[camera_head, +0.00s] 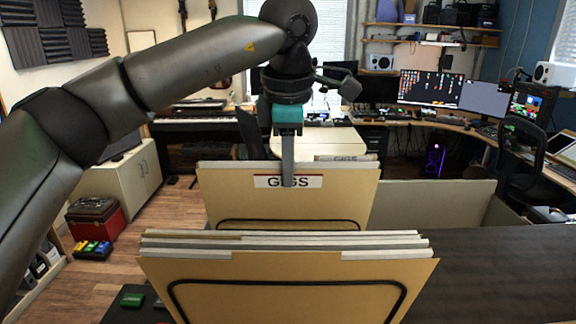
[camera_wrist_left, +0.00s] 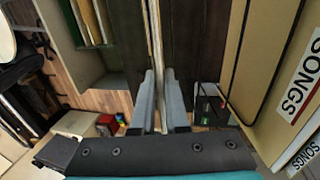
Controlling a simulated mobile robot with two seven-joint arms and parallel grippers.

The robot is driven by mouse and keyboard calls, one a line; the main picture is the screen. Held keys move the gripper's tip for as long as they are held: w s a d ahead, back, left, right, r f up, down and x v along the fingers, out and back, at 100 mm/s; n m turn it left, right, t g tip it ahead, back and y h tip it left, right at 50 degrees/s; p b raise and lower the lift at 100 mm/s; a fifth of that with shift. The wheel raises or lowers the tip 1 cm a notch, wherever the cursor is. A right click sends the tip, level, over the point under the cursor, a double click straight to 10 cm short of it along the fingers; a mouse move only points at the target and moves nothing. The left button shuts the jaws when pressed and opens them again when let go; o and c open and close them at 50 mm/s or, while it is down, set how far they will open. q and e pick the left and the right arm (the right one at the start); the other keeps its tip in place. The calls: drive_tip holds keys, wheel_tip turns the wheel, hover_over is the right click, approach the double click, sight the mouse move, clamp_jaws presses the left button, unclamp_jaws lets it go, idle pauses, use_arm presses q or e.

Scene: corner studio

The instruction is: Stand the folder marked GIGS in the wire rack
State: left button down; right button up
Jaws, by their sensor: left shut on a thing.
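The tan folder marked GIGS (camera_head: 220,195) stands upright, with a white label near its top edge. My left gripper (camera_head: 288,180) points down over its top edge and is shut on it. In the left wrist view the folder (camera_wrist_left: 157,35) is edge-on between the fingers of that gripper (camera_wrist_left: 160,105). A black wire loop of the wire rack (camera_head: 290,221) crosses in front of the folder's lower part. Nearer folders hide its bottom edge, so I cannot tell whether it rests on anything. My right gripper is not in view.
Several tan folders (camera_head: 290,265) stand close together in front, behind another wire loop. Folders marked SONGS (camera_wrist_left: 300,85) show at right in the wrist view. A grey-walled box (camera_head: 435,203) is behind, right. Dark tabletop (camera_head: 500,265) is clear at right.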

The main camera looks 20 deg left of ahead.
use_arm(q)
drive_tip(key=c, duration=0.8)
unclamp_jaws()
drive_tip(key=shift+c, duration=0.2)
drive_tip(key=p+v, duration=0.1)
drive_tip(key=v, duration=1.4)
drive_tip(key=shift+r+p, duration=0.15)
drive_tip(key=shift+p, duration=0.15)
